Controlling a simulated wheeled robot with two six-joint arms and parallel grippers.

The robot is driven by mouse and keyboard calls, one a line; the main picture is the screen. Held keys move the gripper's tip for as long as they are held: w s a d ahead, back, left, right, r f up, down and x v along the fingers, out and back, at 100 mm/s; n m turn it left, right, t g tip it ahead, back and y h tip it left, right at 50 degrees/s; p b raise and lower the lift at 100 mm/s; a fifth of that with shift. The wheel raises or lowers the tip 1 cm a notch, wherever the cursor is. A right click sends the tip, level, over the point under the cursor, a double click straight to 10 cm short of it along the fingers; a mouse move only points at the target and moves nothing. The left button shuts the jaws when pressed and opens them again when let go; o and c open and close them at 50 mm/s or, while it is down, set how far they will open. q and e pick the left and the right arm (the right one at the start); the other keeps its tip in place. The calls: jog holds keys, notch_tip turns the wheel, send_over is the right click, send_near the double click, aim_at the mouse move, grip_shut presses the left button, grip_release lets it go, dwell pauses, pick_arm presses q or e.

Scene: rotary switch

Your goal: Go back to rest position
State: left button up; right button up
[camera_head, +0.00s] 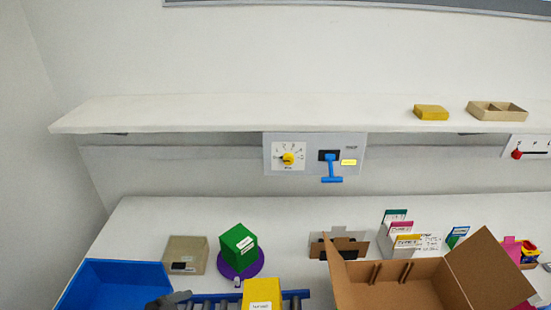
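The rotary switch, a yellow knob (288,159) on a white dial, sits on the left part of a grey panel (315,139) under the shelf. Its pointer direction is too small to read surely. A blue T-shaped handle (331,167) hangs from a black slot to its right. A dark grey shape at the bottom edge, left of the middle, looks like the tip of my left gripper (170,300). It is far below the switch, apart from it, and mostly cut off by the picture edge. My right gripper is not in view.
A white shelf (240,113) crosses above the panel. On the table stand a blue bin (115,272), a green cube (238,246) on a purple disc, a blue rack with a yellow box (262,293), and an open cardboard box (390,293). The table's back strip below the panel is clear.

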pick_arm(q)
jog(key=s+a+n+g+y, duration=0.2)
jog(key=s+a+n+y, duration=0.35)
jog(key=s, duration=0.55)
jog(key=s+a+n+g+y, duration=0.35)
jog(key=s+a+y, duration=0.2)
jog(key=s, duration=0.45)
notch_tip(320, 180, down, 27)
jog(key=a+h+b, duration=0.1)
jog(key=a+b, duration=0.1)
jog(key=b, duration=0.1)
jog(key=s+d+f+g+b, duration=0.1)
jog(key=s+f+b, duration=0.2)
jog(key=s+f, duration=1.2)
notch_tip(320, 180, down, 4)
jog(key=shift+d+f+g+h, duration=0.15)
jog(key=shift+g+h, duration=0.15)
jog(key=shift+g, duration=0.05)
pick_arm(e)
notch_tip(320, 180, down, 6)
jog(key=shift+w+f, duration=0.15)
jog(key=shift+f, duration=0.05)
